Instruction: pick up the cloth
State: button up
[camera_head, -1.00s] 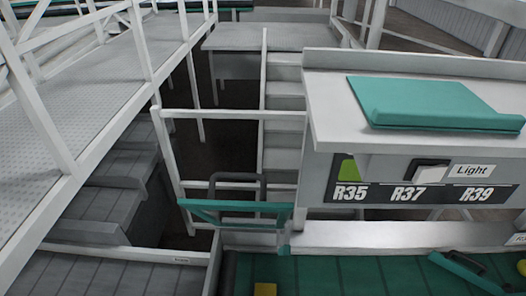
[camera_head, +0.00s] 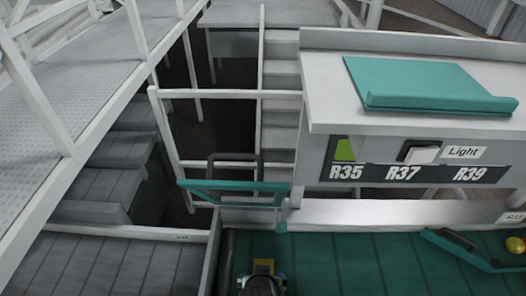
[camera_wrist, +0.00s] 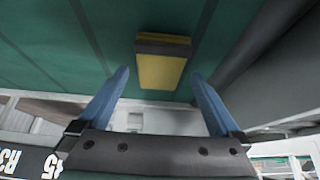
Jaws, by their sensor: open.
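No plainly cloth-like thing shows. A yellow block with a dark band along one edge (camera_wrist: 162,66), like a sponge, lies on the green belt. It also shows at the bottom of the head view (camera_head: 263,267), partly covered by my gripper (camera_head: 262,286). In the wrist view my gripper (camera_wrist: 158,77) is open, with its two blue fingers spread and nothing held. The block appears between and beyond the fingertips, with no contact visible. A flat teal slab with a raised front lip (camera_head: 432,85) lies on the grey counter; I cannot tell its material.
The green belt (camera_head: 340,262) runs along the front, with a teal and black tool (camera_head: 465,250) and a yellow ball (camera_head: 515,245) at right. The counter (camera_head: 320,95) rises at right, a walkway (camera_head: 90,70) at left.

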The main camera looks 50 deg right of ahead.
jog(key=shift+w+d+f, duration=0.15)
jog(key=shift+d+f, duration=0.1)
jog(key=shift+f, duration=0.3)
jog(key=shift+f, duration=0.15)
jog(key=shift+c, duration=0.3)
jog(key=c, duration=1.3)
jog(key=shift+o, duration=0.2)
